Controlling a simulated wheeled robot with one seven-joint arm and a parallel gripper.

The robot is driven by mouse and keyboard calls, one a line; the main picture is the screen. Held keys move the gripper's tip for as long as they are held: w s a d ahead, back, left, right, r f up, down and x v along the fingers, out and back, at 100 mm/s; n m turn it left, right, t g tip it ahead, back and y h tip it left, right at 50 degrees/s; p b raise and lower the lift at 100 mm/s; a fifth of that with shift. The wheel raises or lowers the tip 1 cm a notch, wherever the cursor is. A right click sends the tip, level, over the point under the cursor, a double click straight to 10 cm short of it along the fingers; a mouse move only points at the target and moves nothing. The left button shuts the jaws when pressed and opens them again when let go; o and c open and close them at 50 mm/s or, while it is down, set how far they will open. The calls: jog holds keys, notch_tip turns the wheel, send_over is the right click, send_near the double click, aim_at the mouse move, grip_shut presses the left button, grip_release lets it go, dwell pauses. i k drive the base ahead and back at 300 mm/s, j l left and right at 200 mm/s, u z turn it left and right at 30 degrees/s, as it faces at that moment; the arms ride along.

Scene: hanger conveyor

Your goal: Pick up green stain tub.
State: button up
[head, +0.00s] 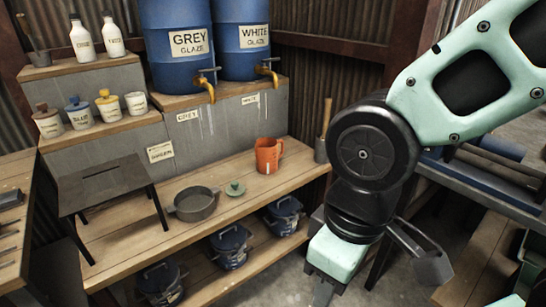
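Several small tubs stand in a row on the left wooden ledge. Three have coloured lids: a red-brown-lidded tub (47,123), a blue-lidded tub (79,115) and a yellow-lidded tub (108,107). The rightmost tub (136,104) is pale and shows no coloured lid; its label is too small to read. A small green lid with a knob (235,188) lies on the bench beside a grey pot. I cannot read which tub is labelled green. My gripper (375,265) hangs at lower right, well away from the tubs; its fingertips are not clearly shown.
The wooden bench (130,235) holds the grey pot (194,204) and an orange jug (268,156). Blue glaze barrels (178,45) with taps stand behind. A dark small stand (100,185) is in front of the tub ledge. Lidded dark buckets (230,247) sit on the lower shelf.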

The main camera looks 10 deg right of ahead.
aim_at(136, 104)
jog(key=i+j, duration=0.15)
jog(key=j, duration=0.45)
jog(key=i+j+z, duration=0.1)
jog(key=j, duration=0.55)
jog(key=i+j+z, duration=0.1)
jog(key=j, duration=0.5)
jog(key=i+j, duration=0.2)
jog(key=j, duration=0.45)
jog(key=i+j+z, duration=0.1)
jog(key=j, duration=0.5)
